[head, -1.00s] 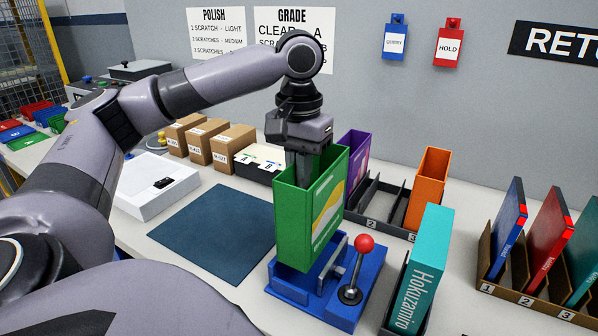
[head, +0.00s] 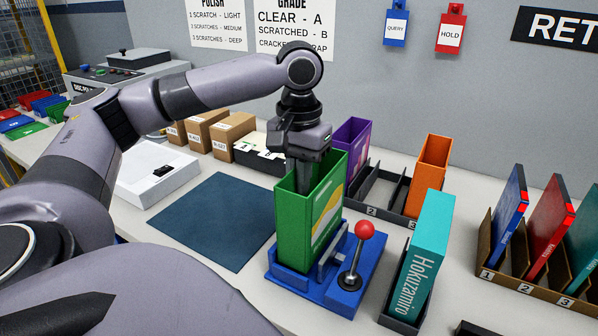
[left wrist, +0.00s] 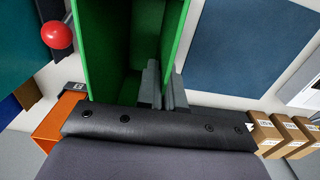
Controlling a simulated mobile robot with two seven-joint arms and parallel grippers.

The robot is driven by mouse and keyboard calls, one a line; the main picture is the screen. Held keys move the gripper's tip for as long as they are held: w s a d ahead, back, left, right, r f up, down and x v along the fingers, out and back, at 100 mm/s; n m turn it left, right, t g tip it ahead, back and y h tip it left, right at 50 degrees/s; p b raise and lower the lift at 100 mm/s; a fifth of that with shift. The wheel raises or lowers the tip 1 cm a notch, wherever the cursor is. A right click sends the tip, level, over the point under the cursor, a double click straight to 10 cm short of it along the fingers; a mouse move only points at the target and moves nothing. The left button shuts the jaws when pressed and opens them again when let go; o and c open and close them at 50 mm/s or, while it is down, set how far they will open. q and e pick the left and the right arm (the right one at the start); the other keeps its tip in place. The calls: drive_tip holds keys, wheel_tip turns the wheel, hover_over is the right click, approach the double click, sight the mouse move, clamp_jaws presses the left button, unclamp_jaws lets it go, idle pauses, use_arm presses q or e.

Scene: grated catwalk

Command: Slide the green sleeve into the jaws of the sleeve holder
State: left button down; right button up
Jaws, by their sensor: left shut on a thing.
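The green sleeve (head: 292,229) stands upright, its open end up, with its lower end down in the blue sleeve holder (head: 334,299). The holder's grey jaw plate (head: 331,246) is close beside the sleeve's printed face; whether they touch is unclear. A red-knobbed lever (head: 365,230) stands on the holder. My left gripper (head: 303,178) points down into the sleeve's open top and is shut on a sleeve wall. In the left wrist view its fingers (left wrist: 161,86) are at the wall of the green sleeve (left wrist: 101,45). The sleeve's bottom is hidden. My right gripper is out of view.
A teal case (head: 428,255) stands in a dark stand right of the holder. Purple (head: 351,140) and orange (head: 429,175) sleeves stand in a numbered rack (head: 385,200) behind. A dark blue mat (head: 212,225) lies clear at left. Boxes (head: 232,134) stand behind it.

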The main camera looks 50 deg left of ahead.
use_arm(q)
drive_tip(key=shift+f, duration=1.7)
drive_tip(key=c, duration=0.8)
unclamp_jaws()
drive_tip(key=shift+r+p, duration=2.4)
drive_tip(key=shift+r, duration=1.6)
